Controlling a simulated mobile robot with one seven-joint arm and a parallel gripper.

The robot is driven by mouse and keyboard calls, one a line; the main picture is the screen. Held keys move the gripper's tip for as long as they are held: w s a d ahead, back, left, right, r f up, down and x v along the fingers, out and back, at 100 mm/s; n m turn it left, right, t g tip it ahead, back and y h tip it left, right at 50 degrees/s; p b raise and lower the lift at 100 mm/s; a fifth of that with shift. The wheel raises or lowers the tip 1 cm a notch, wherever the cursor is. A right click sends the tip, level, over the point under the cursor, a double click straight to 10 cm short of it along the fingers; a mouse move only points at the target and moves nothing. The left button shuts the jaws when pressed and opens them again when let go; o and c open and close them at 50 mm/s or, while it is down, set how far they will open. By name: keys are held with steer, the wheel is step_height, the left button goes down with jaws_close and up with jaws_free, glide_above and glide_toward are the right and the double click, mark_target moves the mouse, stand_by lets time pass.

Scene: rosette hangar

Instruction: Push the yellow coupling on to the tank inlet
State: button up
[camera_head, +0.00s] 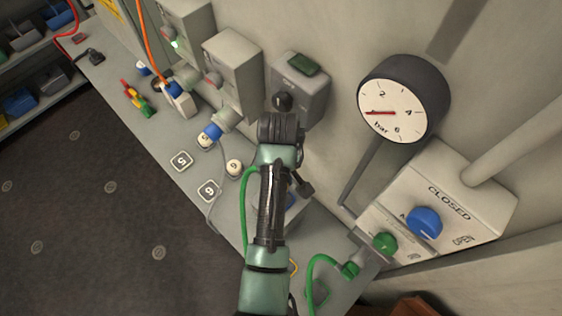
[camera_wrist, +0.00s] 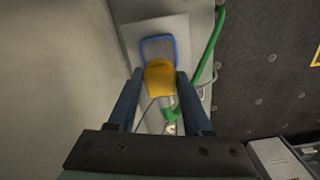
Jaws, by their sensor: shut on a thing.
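The yellow coupling (camera_wrist: 160,80) is between the two dark blue fingers of my gripper (camera_wrist: 160,75) in the wrist view. The gripper is shut on it. Just beyond the coupling is a blue loop (camera_wrist: 158,40) on a pale plate; I cannot tell whether they touch. A pale metallic part and the end of a green hose (camera_wrist: 213,45) are close below the coupling. In the head view my own arm hides the gripper and the coupling. I cannot make out the tank inlet for certain in either view.
In the head view a gauge (camera_head: 404,100) and a valve box with a blue knob (camera_head: 424,222) are right of my arm. Grey boxes (camera_head: 232,65) line the wall above the narrow bench. Dark floor (camera_head: 90,200) is open at left.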

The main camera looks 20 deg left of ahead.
steer(key=shift+w+f+b, duration=0.1)
steer(key=shift+f+b, duration=0.65)
steer(key=shift+f, duration=2.15)
steer(key=shift+f, duration=0.55)
stand_by(1.0)
steer(key=o, duration=1.3)
steer(key=shift+o, duration=0.2)
steer(key=shift+r, duration=0.1)
step_height(320, 180, up, 12)
steer(key=shift+r, duration=0.1)
steer(key=shift+r+p, duration=0.35)
steer(key=shift+p, duration=0.1)
